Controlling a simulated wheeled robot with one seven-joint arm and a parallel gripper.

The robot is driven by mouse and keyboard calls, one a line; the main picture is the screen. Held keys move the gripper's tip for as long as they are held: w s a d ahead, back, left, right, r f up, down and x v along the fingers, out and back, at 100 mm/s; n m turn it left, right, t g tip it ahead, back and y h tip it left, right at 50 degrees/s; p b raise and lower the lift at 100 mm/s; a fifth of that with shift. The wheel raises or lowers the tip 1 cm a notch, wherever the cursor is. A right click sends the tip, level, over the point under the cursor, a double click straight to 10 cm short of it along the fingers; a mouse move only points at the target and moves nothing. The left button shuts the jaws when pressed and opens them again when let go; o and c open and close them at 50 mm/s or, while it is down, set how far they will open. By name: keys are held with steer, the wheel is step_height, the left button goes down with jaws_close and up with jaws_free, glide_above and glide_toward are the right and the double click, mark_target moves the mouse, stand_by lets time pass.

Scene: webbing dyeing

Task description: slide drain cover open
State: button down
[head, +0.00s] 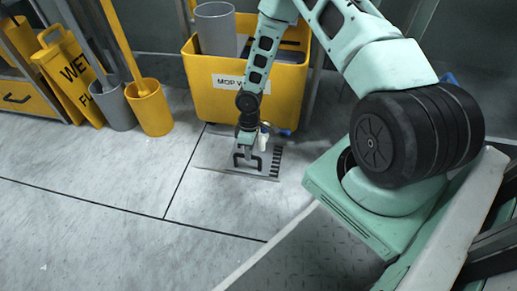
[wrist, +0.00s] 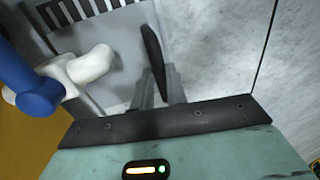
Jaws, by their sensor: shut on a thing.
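The drain cover (head: 225,163) is a flat grey plate on the floor in front of the yellow mop bucket. A black bar handle (head: 238,162) stands up from it and also shows in the wrist view (wrist: 153,52). My gripper (head: 246,153) points down at the cover, and its two fingers (wrist: 160,78) are shut on the handle. Dark slots (head: 277,158) show at the cover's right side in the head view and at the top left in the wrist view (wrist: 85,12). I cannot tell whether the slots belong to the cover or the drain. My fingers hide part of the handle.
The yellow mop bucket (head: 210,105) stands right behind the cover. A white and blue part (wrist: 92,64), perhaps its caster, is close beside my gripper. A yellow wet-floor sign (head: 75,75) and small bins (head: 150,110) stand left. Floor in front and left is clear.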

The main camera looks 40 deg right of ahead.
steer(key=w+a+p, duration=0.2)
steer(key=w+a, duration=0.5)
steer(key=w, duration=0.2)
steer(key=shift+w+a, duration=0.2)
steer(key=shift+w, duration=0.05)
steer(key=c, duration=1.4)
jaws_free()
steer(key=shift+r, duration=0.1)
step_height(320, 180, up, 17)
steer(key=w+d+p, duration=0.2)
steer(key=p, duration=0.6)
steer(key=shift+d+p, duration=0.35)
